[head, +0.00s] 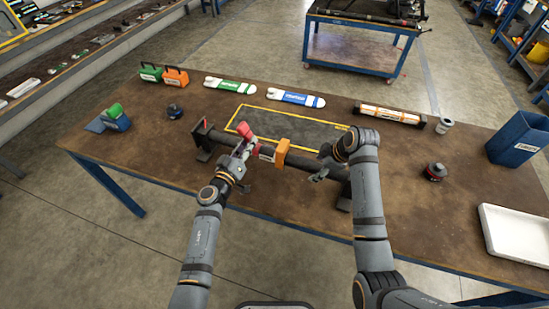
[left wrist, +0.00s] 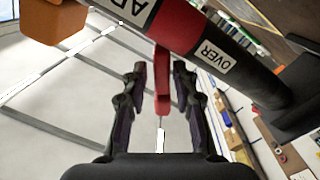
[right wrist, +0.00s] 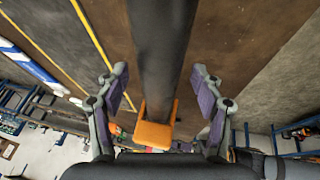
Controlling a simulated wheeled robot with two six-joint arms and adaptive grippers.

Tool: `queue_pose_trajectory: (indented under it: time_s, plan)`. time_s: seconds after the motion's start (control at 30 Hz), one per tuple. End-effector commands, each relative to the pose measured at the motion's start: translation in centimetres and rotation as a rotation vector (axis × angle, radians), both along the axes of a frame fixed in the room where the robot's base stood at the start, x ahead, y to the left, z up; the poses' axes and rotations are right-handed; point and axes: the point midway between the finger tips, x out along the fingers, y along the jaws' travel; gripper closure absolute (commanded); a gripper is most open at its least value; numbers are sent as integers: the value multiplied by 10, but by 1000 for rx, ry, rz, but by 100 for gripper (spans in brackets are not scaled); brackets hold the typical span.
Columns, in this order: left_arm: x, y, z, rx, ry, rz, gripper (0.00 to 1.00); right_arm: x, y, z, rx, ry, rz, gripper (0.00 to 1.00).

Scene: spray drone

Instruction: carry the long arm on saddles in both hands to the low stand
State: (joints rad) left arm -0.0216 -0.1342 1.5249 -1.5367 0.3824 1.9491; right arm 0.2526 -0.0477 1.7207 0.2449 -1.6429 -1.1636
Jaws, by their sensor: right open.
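The long arm (head: 310,167) is a dark tube lying on dark end saddles on the brown table. It has a red band with white labels (left wrist: 208,50), a red lever (left wrist: 162,85) and an orange block (head: 282,152). My left gripper (head: 243,152) is open; in the left wrist view the red lever stands between its fingers, with gaps on both sides. My right gripper (head: 322,170) is open near the tube's right half; in the right wrist view the tube (right wrist: 160,50) runs between its spread fingers. A low blue-legged stand (head: 350,52) is across the floor behind the table.
A yellow-outlined dark mat (head: 262,112) lies behind the tube. Green and blue labelled pieces (head: 235,86) lie beyond it. A blue bin (head: 520,138), a white tray (head: 518,232) and a red-black round item (head: 435,172) are at right. Floor is open between table and stand.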

Motion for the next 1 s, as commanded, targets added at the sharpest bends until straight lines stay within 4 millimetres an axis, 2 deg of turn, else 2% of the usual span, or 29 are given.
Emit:
queue_pose_trajectory:
  time_s: [0.2,0.5,0.7,1.0]
  plan:
    - [16,-6,0,-1,0,0,72,6,5,-15,0,0,1,33]
    - [17,-7,0,0,0,1,72,6,5,-17,-1,-1,1,33]
    - [17,-7,0,0,0,1,99,6,5,-17,-1,-1,1,60]
    - [17,-7,0,1,0,1,100,6,5,-17,0,-1,0,100]
